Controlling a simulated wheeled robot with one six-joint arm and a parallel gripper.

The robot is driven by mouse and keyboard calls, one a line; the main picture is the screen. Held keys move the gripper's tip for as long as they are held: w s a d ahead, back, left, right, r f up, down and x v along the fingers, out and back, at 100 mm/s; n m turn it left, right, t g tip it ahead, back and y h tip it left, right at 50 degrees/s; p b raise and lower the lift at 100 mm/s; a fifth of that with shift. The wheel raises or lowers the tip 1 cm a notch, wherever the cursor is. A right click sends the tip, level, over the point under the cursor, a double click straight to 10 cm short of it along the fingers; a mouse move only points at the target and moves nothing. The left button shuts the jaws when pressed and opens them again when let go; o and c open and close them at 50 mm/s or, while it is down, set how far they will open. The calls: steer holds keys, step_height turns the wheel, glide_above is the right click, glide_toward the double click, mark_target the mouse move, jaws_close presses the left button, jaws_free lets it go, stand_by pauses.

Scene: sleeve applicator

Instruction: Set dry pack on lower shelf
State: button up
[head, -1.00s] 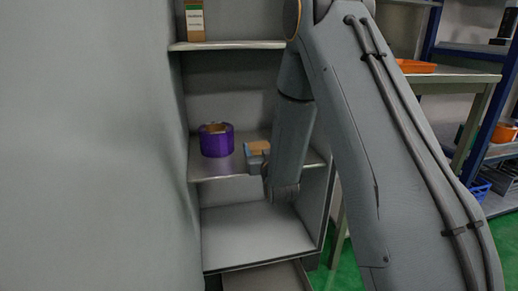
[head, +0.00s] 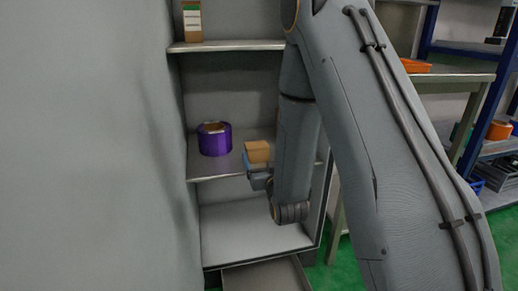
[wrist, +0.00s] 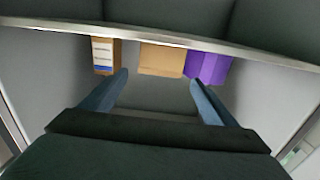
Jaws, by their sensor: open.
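A plain tan box, probably the dry pack, (head: 257,151) stands on the shelf (head: 222,170) that also holds a purple roll, near its front edge. No label shows on it. My gripper (head: 248,164) is open, just in front of and below the tan box in the head view. In the wrist view, the tan box (wrist: 161,60) lies ahead, between the lines of my two spread fingers (wrist: 158,82), with a gap and nothing held. My arm hides the right part of this shelf.
The purple roll (head: 214,139) stands left of the tan box. A box with a white and blue label (wrist: 105,55) shows on its other side in the wrist view. Another labelled box (head: 192,21) stands on the shelf above. The bottom compartment (head: 245,235) looks empty.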

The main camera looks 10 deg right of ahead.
steer(key=s, duration=0.3)
steer(key=shift+s, duration=0.35)
